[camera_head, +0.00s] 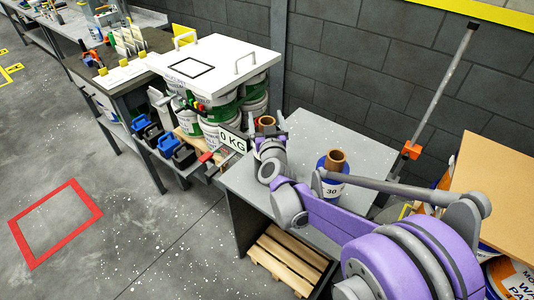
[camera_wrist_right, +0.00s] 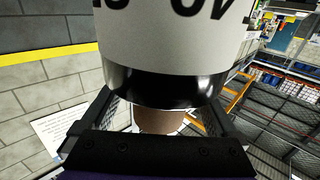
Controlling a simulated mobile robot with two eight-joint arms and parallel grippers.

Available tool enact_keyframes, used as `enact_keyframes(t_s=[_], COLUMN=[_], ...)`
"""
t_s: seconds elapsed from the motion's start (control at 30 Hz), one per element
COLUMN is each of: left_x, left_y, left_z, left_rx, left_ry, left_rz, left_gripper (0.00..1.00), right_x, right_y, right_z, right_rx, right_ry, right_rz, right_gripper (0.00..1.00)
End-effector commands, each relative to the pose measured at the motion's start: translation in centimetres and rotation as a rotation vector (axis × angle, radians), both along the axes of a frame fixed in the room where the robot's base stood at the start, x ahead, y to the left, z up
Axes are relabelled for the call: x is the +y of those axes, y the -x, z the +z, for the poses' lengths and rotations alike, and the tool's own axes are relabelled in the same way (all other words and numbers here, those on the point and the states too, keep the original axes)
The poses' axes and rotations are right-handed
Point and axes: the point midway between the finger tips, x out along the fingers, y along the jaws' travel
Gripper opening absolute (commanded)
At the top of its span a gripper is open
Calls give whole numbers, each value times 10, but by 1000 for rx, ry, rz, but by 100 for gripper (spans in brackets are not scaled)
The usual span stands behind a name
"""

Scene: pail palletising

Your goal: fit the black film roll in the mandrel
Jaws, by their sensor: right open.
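My right gripper (camera_head: 268,147) is at the far left end of the grey table, beside a roll with a brown core (camera_head: 266,121). In the right wrist view a roll with a white label and a black band (camera_wrist_right: 165,85) fills the space between the open fingers, its brown core (camera_wrist_right: 160,121) showing beyond. This looks like the black film roll; whether the fingers touch it cannot be told. A blue roll marked 30 (camera_head: 330,185) stands upright on the table, partly behind my arm. I cannot surely identify the mandrel. My left gripper is not in view.
The grey table (camera_head: 245,190) stands against a dark block wall, with a wooden pallet (camera_head: 290,260) under it. A pole with an orange clamp (camera_head: 411,150) leans behind. A white lidded stack of pails (camera_head: 215,65) stands left. A red floor square (camera_head: 55,222) is empty.

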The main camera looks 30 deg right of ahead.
Motion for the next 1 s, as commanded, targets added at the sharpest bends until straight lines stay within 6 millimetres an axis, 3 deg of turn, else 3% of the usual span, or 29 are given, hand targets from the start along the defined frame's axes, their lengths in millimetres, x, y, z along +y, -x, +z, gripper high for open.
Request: enact_keyframes(t_s=[0.2,0.73,1.0], left_x=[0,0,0], left_y=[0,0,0], left_z=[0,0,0], left_rx=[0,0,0], left_ry=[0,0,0], left_rz=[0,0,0], left_gripper=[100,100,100], right_x=[0,0,0], right_y=[-1,0,0], right_z=[0,0,1], right_rx=[0,0,-1], right_ry=[0,-1,0], right_rz=[0,0,-1], right_gripper=[94,0,0])
